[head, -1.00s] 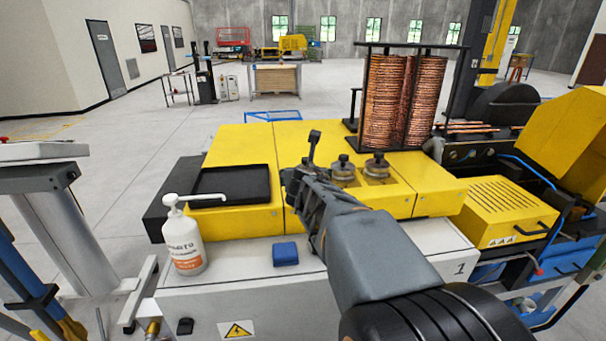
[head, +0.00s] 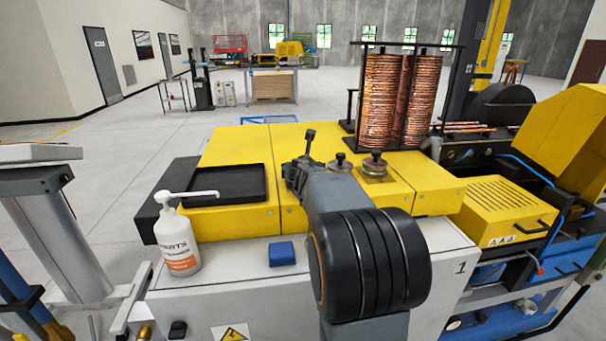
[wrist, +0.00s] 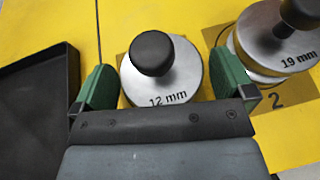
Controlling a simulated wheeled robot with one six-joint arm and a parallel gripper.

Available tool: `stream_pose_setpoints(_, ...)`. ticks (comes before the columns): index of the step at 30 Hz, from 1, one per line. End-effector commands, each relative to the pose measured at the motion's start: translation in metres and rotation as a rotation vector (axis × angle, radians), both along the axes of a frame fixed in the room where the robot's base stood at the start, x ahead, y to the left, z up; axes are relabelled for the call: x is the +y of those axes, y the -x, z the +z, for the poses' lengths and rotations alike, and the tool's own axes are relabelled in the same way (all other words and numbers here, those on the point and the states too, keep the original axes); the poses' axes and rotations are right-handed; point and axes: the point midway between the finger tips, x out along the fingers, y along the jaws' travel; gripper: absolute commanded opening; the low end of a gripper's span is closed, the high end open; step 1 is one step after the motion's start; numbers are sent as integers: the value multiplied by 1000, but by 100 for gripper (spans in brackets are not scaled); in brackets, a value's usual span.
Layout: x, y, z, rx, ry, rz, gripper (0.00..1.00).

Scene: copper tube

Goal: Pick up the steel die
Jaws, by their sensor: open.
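A steel die (wrist: 188,77) marked "12 mm" with a black knob stands on the yellow deck in the wrist view. My gripper (wrist: 162,62) is open, its green fingers on either side of this die, with small gaps visible. In the head view my gripper (head: 303,170) is over the deck and hides what is under it. A second steel die (wrist: 262,50) marked "19 mm" stands just right of the right finger, by a "2" on the deck. Two knobbed dies show in the head view, one (head: 340,163) beside my gripper and one (head: 374,166) farther right.
A black tray (head: 228,198) lies left of my gripper. A white pump bottle (head: 177,240) and a blue block (head: 281,253) are on the pale front ledge. Copper coils (head: 398,100) stand on a rack behind. The right finger has little room beside the 19 mm die.

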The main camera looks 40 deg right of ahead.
Motion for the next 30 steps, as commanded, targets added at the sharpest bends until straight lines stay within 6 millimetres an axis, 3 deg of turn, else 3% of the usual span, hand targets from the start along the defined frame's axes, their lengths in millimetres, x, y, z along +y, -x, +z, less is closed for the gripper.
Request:
stream_pose_setpoints(9,-2,-3,-1,-1,0,0,98)
stream_pose_setpoints(30,-1,-2,-1,-1,-1,0,31)
